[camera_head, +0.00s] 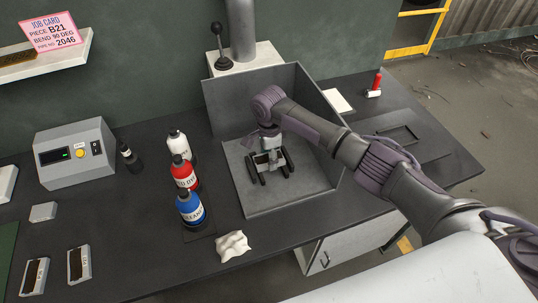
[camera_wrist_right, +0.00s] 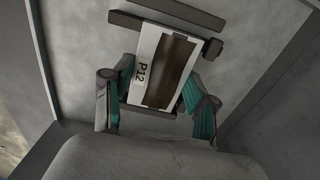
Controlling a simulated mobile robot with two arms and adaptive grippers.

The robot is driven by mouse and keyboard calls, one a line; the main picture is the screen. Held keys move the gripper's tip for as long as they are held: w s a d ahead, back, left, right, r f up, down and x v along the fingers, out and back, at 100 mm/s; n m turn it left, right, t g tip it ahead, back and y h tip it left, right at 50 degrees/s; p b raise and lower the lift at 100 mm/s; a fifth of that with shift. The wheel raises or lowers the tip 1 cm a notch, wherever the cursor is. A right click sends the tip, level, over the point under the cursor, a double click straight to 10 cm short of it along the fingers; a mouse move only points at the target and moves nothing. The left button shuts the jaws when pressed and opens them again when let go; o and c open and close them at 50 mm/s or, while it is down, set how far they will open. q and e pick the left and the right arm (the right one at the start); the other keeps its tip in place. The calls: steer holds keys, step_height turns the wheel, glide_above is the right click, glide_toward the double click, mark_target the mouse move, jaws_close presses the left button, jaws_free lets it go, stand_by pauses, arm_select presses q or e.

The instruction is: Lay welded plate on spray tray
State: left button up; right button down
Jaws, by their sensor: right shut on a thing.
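The welded plate (camera_wrist_right: 168,68) is pale with a brown strip down its middle and the label P12. My right gripper (camera_wrist_right: 158,98) is shut on it, one finger at each side in the right wrist view. In the head view the right gripper (camera_head: 268,165) points down inside the grey spray tray (camera_head: 305,187), which has tall walls at the back and right. Dark bars in the tray show beside the gripper, and also by both ends of the plate in the wrist view. I cannot tell whether the plate touches them. My left gripper is not in view.
White, red (camera_head: 184,176) and blue (camera_head: 190,209) bottles stand left of the tray. A crumpled cloth (camera_head: 233,246) lies at its front left. Two similar plates (camera_head: 79,264) lie at the lower left. A grey control box (camera_head: 75,152) stands behind.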

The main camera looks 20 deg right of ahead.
steer(key=shift+c, duration=1.6)
jaws_free()
steer(key=shift+f, duration=0.1)
step_height(320, 180, up, 12)
steer(key=b, duration=0.1)
